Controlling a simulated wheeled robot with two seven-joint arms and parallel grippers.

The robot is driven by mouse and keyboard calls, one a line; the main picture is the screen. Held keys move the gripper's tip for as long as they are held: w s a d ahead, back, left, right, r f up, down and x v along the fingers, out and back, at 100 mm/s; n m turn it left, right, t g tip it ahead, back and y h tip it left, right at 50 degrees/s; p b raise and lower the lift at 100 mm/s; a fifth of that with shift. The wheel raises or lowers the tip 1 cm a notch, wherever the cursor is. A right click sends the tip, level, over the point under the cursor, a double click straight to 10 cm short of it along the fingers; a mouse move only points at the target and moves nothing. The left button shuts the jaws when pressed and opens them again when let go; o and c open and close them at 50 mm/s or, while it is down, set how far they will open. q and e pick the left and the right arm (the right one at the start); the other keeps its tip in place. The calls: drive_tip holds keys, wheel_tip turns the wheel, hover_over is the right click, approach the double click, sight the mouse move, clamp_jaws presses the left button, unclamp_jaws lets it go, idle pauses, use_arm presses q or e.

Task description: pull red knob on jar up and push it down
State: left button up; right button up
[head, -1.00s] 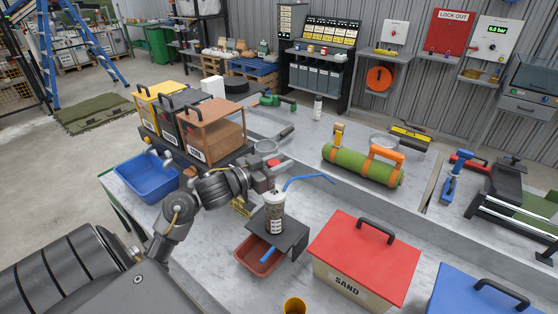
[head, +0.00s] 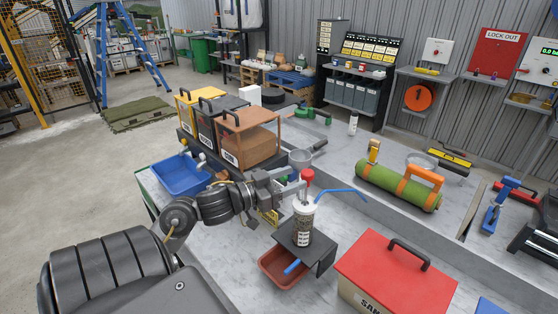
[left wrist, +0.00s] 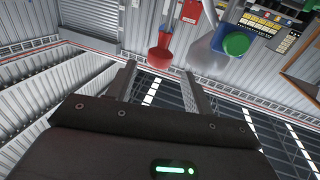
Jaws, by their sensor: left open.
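The jar (head: 303,228) is a clear cup-like vessel with dark contents and a pale label. It stands upright on a small dark stand. Its red knob (head: 308,175) sits above the white lid, and a blue tube runs off to the right. My left gripper (head: 296,183) is open beside the knob, just to its left, at about knob height. In the left wrist view the red knob (left wrist: 159,54) shows beyond the open fingers, between their tips and nearer the left one. I see no contact. My right gripper is out of view.
A red-brown tray (head: 283,270) sits below the dark stand (head: 318,250). A red-lidded sand box (head: 395,270) is at the front right. A green roll (head: 395,187) with orange straps lies behind. A blue bin (head: 180,176) is at the left.

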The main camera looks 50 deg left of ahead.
use_arm(q)
drive_tip(key=shift+v, duration=1.8)
wheel_tip(320, 180, down, 4)
drive_tip(key=s+d+m+g+b, duration=0.1)
drive_tip(key=m+g+b, duration=0.1)
drive_tip(key=r+m, duration=0.1)
drive_tip(key=m, duration=1)
drive_tip(key=w+r+m+t, duration=0.1)
drive_tip(key=m, duration=1)
drive_tip(key=r+m+t+b, duration=0.1)
drive_tip(key=r+m, duration=0.1)
drive_tip(key=m, duration=1)
drive_tip(key=shift+w+a, duration=0.2)
drive_tip(key=shift+a, duration=0.15)
drive_tip(key=shift+w, duration=0.1)
